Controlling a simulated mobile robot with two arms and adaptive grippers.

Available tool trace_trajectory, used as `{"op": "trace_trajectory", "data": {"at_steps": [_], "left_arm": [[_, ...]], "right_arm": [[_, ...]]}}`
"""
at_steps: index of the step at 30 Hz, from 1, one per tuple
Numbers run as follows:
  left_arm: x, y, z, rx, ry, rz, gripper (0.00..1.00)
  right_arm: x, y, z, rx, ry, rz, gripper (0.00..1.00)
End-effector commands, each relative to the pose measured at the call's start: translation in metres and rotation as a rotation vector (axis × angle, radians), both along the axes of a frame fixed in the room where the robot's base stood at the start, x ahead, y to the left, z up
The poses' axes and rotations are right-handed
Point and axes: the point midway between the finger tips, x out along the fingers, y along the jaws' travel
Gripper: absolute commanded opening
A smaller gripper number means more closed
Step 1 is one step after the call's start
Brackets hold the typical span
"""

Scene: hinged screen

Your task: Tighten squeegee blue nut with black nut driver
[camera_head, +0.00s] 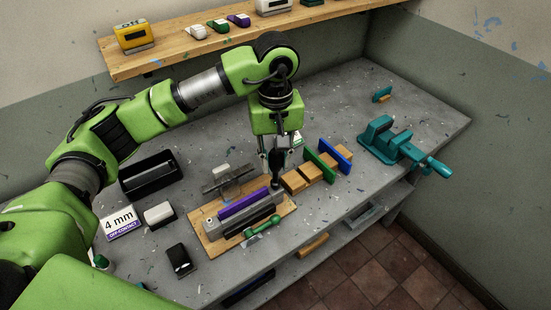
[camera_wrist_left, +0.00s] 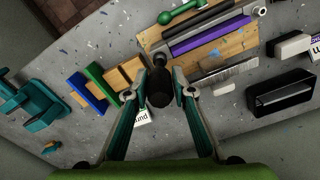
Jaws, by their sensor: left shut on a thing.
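My left gripper (camera_head: 277,158) points down over the right end of the wooden board (camera_head: 212,247). It is shut on the black nut driver (camera_head: 277,172), held roughly upright with its lower end close to the end of the squeegee assembly. In the left wrist view, the driver (camera_wrist_left: 158,88) sits between the two fingertips of the left gripper (camera_wrist_left: 165,92). The squeegee assembly, with a purple strip (camera_head: 243,202) between grey bars, lies on the board; its purple strip also shows in the left wrist view (camera_wrist_left: 213,34). I cannot make out the blue nut. My right gripper is out of view.
A green-handled tool (camera_head: 262,227) lies at the board's front edge. A wooden rack (camera_head: 293,182) with green and blue squeegees stands close right of the driver. A teal vise (camera_head: 390,140) is farther right. A black tray (camera_head: 150,178) and white block (camera_head: 158,214) lie left.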

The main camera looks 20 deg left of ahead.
Motion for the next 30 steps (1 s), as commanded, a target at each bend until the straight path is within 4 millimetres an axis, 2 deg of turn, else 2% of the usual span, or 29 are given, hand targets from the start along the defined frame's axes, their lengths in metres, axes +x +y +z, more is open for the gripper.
{"op": "trace_trajectory", "data": {"at_steps": [3, 27, 30], "left_arm": [[0.0002, 0.0001, -0.0049, 0.0, -0.001, 0.0, 0.02], [0.0, 0.0001, -0.0055, 0.0, 0.0, 0.0, 0.02], [0.0002, 0.0007, -0.0048, 0.002, -0.001, -0.088, 0.02]], "right_arm": [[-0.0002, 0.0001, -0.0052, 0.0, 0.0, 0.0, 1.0], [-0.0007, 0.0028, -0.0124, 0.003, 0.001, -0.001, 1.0], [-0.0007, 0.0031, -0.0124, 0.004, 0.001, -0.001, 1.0]]}}
